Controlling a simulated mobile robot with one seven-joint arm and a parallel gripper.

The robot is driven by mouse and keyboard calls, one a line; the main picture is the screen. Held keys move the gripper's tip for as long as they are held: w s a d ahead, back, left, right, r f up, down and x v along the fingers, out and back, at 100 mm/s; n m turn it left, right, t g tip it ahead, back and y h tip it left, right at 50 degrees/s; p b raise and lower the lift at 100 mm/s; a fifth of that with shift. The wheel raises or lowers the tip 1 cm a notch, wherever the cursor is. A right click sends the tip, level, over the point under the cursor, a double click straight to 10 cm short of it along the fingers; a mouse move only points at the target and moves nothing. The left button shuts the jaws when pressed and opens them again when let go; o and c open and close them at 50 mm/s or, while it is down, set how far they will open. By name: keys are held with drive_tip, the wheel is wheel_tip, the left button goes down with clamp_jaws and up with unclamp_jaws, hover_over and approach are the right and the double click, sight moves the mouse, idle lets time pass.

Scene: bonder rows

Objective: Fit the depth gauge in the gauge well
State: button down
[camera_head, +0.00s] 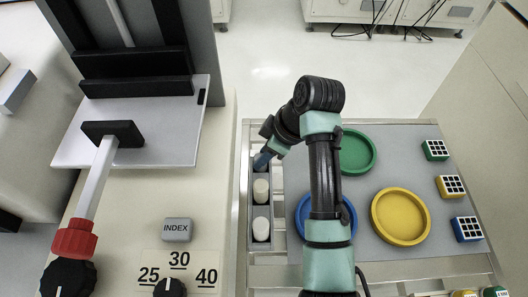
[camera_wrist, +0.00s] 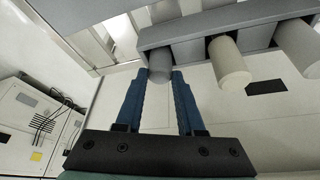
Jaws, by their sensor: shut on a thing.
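My gripper (camera_head: 263,160) is at the far end of a grey rack (camera_head: 250,222) on the cart's left edge. In the wrist view my gripper (camera_wrist: 160,76) has its two blue fingers shut on the end of a grey cylinder (camera_wrist: 161,62), which still sits in the rack's end slot. This cylinder may be the depth gauge; its label or tip is not visible. Two cream cylinders stand in the rack's other slots, a middle one (camera_head: 261,190) and a near one (camera_head: 261,229). I cannot make out which opening is the gauge well.
A bench machine on the left has a lever with a red collar (camera_head: 74,238), an INDEX button (camera_head: 176,229) and a dial (camera_head: 170,288). The cart holds green (camera_head: 356,152), yellow (camera_head: 401,217) and blue (camera_head: 305,216) round trays, and several coloured blocks (camera_head: 451,187) at right.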

drive_tip(key=shift+r+p, duration=3.2)
drive_tip(key=shift+r, duration=0.2)
